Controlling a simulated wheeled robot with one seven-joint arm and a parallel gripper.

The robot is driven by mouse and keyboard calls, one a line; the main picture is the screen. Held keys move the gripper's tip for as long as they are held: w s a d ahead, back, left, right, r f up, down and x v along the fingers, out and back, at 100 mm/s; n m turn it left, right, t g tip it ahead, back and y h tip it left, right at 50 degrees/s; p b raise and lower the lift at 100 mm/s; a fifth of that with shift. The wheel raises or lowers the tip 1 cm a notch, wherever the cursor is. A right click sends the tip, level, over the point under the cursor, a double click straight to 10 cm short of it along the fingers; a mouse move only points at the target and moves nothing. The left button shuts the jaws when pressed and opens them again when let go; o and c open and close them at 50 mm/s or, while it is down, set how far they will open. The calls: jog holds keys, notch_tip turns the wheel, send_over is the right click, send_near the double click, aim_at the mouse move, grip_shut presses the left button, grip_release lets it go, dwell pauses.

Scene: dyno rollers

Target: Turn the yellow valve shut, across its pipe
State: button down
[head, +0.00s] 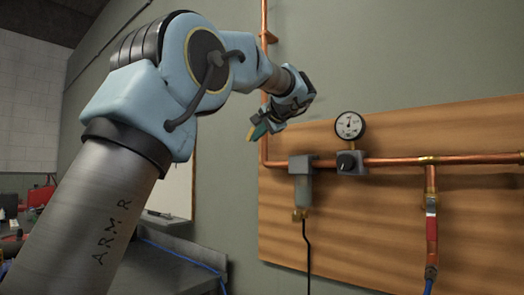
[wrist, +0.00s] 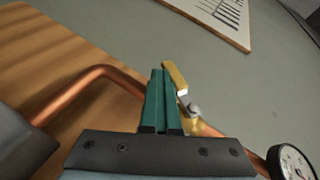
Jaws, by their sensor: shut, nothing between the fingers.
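The yellow valve's lever (wrist: 175,76) shows in the wrist view just right of my fingertips, above a grey stem and a brass body on the copper pipe (wrist: 100,77). The lever slants down to the right, more steeply than the pipe. I cannot tell its exact angle to the pipe. My gripper (wrist: 158,75) has its teal fingers shut and empty, close beside the lever; I cannot tell whether they touch. In the head view my gripper (head: 259,131) is at the vertical pipe on the left, with a small yellow bit of the lever (head: 250,133) at its tips.
A wooden board (head: 390,215) carries the horizontal copper pipe, a filter unit (head: 302,185), a pressure gauge (head: 349,125) and a red-handled valve (head: 431,225). The gauge also shows at the lower right in the wrist view (wrist: 293,163).

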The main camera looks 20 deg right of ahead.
jog(key=t+b, duration=0.1)
jog(key=b, duration=0.3)
jog(key=w+a+m+t+b, duration=0.1)
jog(key=t+b, duration=0.1)
jog(key=b, duration=0.2)
jog(key=w+f+m+t+y+b, duration=0.1)
jog(key=t+b, duration=0.1)
jog(key=b, duration=0.3)
jog(key=shift+w+a, duration=0.1)
jog(key=shift+a, duration=0.05)
jog(key=r+m+t+b, duration=0.1)
jog(key=t+b, duration=0.1)
jog(key=b, duration=0.1)
jog(key=w+r+t+b, duration=0.1)
jog(key=b, duration=0.2)
jog(key=shift+w+a+r+m+t, duration=0.15)
jog(key=shift+w+a+m+t, duration=0.05)
jog(key=shift+a+m+t, duration=0.2)
jog(key=shift+r+b, duration=0.1)
jog(key=shift+b, duration=0.25)
